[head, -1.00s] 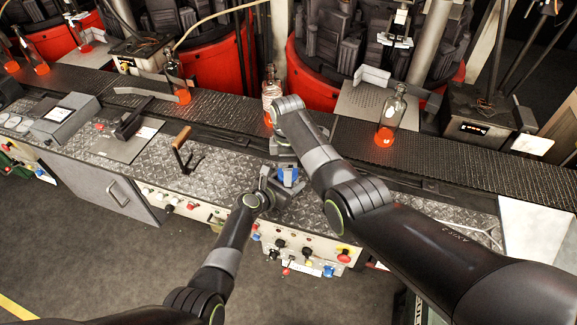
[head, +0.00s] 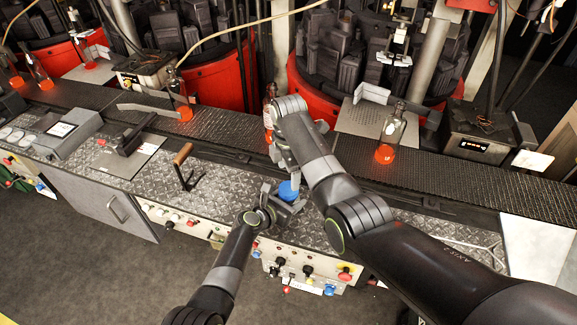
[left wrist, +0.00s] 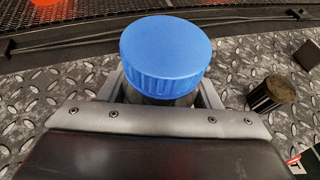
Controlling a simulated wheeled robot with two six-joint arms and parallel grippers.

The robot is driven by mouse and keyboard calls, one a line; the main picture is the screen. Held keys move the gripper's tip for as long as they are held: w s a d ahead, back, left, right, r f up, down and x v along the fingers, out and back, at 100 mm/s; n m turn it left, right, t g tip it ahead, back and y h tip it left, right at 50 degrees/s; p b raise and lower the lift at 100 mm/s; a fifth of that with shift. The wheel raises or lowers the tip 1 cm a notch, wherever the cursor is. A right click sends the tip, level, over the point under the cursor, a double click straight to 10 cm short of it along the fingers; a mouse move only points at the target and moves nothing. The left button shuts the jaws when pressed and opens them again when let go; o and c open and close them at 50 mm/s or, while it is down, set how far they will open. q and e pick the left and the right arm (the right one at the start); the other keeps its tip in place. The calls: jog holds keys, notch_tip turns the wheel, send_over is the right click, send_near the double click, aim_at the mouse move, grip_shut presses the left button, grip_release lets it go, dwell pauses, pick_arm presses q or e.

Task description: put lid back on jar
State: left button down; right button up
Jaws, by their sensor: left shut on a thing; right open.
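A ribbed blue lid (left wrist: 165,55) sits on top of the jar in the left wrist view; it also shows in the head view (head: 289,190). Only a dark strip of the jar (left wrist: 160,98) shows under the lid, so I cannot tell how tightly the lid is seated. My left gripper (head: 279,200) is shut around the jar, below the lid, over the metal worktop. My right gripper (head: 284,166) is open, just above and behind the lid in the head view. Its fingers are partly hidden by its own wrist.
The diamond-plate worktop (head: 225,205) runs along a dark conveyor (head: 240,135) carrying glowing orange-based bottles (head: 388,140). A wooden-handled lever (head: 184,160) stands left of the grippers. A short dark cylinder (left wrist: 271,93) stands right of the jar. Control knobs (head: 306,270) line the front.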

aim_at(288, 188)
jog(key=n, duration=0.1)
jog(key=r+n, duration=0.1)
jog(key=n, duration=0.1)
jog(key=r+n, duration=0.1)
jog(key=n, duration=0.1)
jog(key=shift+f, duration=0.1)
jog(key=shift+f, duration=4)
jog(key=c, duration=1)
jog(key=m, duration=0.9)
jog(key=shift+m, duration=0.3)
